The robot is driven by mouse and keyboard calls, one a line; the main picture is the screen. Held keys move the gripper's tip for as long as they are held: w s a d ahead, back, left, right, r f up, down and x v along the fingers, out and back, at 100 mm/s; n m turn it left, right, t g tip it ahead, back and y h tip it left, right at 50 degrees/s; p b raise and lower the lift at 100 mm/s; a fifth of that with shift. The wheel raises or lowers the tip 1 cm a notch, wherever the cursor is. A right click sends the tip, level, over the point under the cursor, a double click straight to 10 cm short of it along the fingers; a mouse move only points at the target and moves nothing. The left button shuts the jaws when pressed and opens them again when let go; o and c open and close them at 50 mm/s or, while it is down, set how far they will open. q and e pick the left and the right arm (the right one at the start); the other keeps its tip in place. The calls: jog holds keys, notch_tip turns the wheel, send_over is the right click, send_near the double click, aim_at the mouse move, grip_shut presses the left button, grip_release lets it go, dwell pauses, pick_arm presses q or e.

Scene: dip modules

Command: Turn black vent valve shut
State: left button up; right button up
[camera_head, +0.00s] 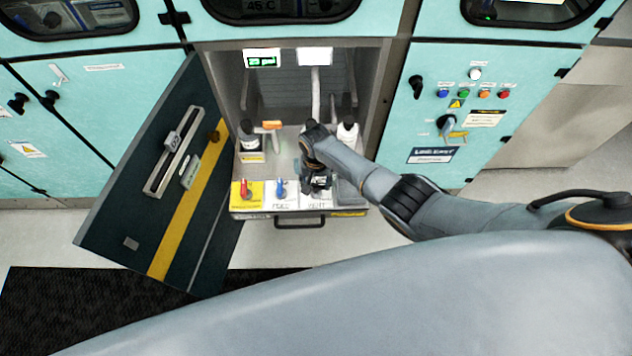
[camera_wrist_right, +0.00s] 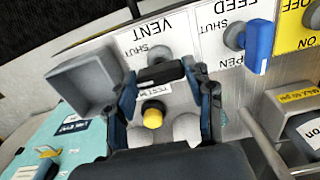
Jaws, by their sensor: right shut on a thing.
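The black vent valve (camera_wrist_right: 160,73) sits on a white plate (camera_wrist_right: 150,40) marked VENT and SHUT in the right wrist view. Its handle lies crosswise between the fingers of my right gripper (camera_wrist_right: 166,88), which is shut on it. In the head view my right gripper (camera_head: 317,183) is over the right part of the drawer's front panel and hides most of the valve. My left gripper is not in view.
The blue feed valve (camera_wrist_right: 260,46) stands beside the vent valve. A red valve (camera_head: 245,189) is farther left. Bottles (camera_head: 249,138) stand behind. A dark door (camera_head: 160,180) hangs open at left.

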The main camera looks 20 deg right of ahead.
aim_at(316, 184)
jog(key=o, duration=1.2)
jog(key=shift+c, duration=0.2)
jog(key=shift+r, duration=0.1)
notch_tip(316, 184, up, 12)
